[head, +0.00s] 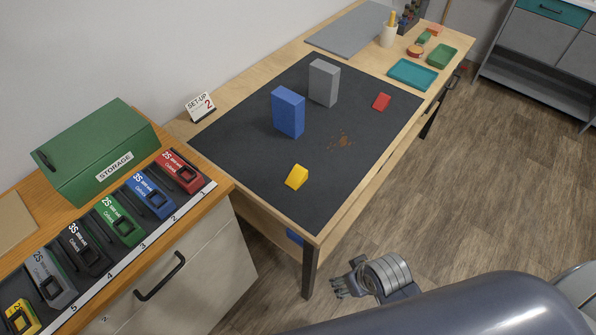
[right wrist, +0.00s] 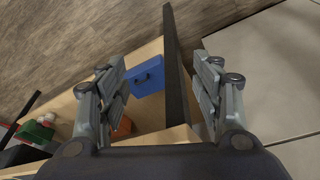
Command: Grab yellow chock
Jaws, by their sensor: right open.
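The yellow chock (head: 297,176), a small wedge, lies on the near part of the dark mat (head: 240,150) on the wooden table in the head view. My right gripper (head: 340,282) is below and right of it in the picture, out past the table's front edge and apart from the chock. In the right wrist view the right gripper (right wrist: 161,75) has its fingers spread wide with nothing held between them. The chock does not show in the right wrist view. My left gripper is not in view.
A blue block (head: 288,113), a grey block (head: 323,83) and a small red piece (head: 382,102) stand on the mat. A teal tray (head: 413,75) is farther back. A left cabinet holds a green storage box (head: 97,150) and several battery packs. A table leg (head: 309,272) is near my right gripper.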

